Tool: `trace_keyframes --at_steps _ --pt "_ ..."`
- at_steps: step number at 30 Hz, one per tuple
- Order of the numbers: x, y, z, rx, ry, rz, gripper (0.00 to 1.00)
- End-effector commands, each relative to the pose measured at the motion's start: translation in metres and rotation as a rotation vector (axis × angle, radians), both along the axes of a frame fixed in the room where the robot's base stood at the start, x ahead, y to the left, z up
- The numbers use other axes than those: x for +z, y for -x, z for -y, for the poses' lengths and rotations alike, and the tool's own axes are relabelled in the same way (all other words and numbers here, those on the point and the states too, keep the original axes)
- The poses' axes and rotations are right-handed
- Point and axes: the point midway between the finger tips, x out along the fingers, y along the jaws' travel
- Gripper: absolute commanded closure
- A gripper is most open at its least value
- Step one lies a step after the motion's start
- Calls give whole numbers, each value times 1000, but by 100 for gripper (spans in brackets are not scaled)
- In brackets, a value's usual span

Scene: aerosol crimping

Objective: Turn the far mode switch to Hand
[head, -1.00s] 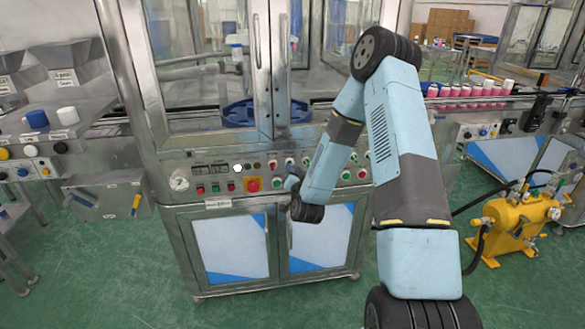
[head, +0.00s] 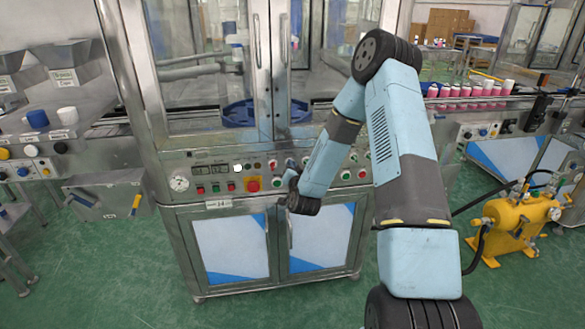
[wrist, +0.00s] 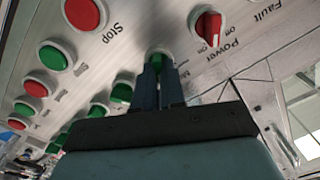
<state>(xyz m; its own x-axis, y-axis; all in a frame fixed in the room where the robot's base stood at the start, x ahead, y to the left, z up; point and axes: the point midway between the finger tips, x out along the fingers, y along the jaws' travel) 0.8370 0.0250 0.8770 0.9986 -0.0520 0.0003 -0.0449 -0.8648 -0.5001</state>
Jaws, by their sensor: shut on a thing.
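In the wrist view my gripper (wrist: 159,72) reaches up to the panel, its two dark fingers close together around the mode switch (wrist: 158,54). Only a little of the switch's round base and some green show at the fingertips. The label beside it is mostly hidden; only its first letters show. Which setting the switch points to cannot be read. In the head view my gripper (head: 291,180) is at the front of the control panel, partly hidden by my wrist.
A red power switch (wrist: 208,27) sits right of the fingers in the wrist view. A red stop button (wrist: 84,13) and several green and red buttons lie to the left. In the head view a red emergency button (head: 252,184) is on the panel (head: 216,174), left of my gripper.

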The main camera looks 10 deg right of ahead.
Motion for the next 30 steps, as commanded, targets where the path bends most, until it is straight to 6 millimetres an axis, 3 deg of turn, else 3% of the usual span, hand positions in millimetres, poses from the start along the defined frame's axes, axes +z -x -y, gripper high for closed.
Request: trace_keyframes --at_steps 17,30 --pt "0 0 0 -1 48 -4 100" --pt "0 0 -3 0 377 -22 100"
